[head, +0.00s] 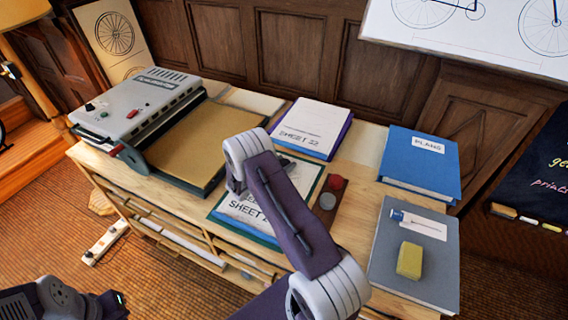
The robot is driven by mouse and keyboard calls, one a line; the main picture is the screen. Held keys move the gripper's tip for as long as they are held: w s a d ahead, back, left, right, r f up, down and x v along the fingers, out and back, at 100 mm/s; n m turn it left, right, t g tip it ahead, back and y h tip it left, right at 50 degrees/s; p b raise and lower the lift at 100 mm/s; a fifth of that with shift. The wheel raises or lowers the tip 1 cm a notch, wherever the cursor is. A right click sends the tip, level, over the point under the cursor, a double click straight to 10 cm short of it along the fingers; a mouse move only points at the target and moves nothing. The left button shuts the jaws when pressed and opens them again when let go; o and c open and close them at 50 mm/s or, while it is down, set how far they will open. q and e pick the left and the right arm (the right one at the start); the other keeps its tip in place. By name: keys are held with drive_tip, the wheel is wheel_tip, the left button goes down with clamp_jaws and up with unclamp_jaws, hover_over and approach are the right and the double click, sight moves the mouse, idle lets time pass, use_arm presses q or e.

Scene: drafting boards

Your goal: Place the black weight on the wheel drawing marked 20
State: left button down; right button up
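My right arm reaches up across the bench from the bottom. Its wrist end and gripper (237,185) hang over a sheet (226,215) on a teal-edged board. That sheet's label reads "SHEET 2", with the last digit covered by my arm. The fingers are mostly hidden, so I cannot tell open from shut. A small dark shape (284,161) shows just behind my arm on that sheet; I cannot tell whether it is the black weight. Another stack (315,120) is labelled "SHEET 22". Part of my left arm, with a green light, shows at the bottom left; its fingers are not clear.
A red round piece (337,182) and a grey disc (327,201) sit right of the covered sheet. A grey machine (140,105) stands left. A blue "PLANS" binder (402,172) and a grey folder (391,262) bearing a yellow block (410,260) lie right.

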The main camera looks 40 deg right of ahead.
drive_tip(key=o, duration=0.4)
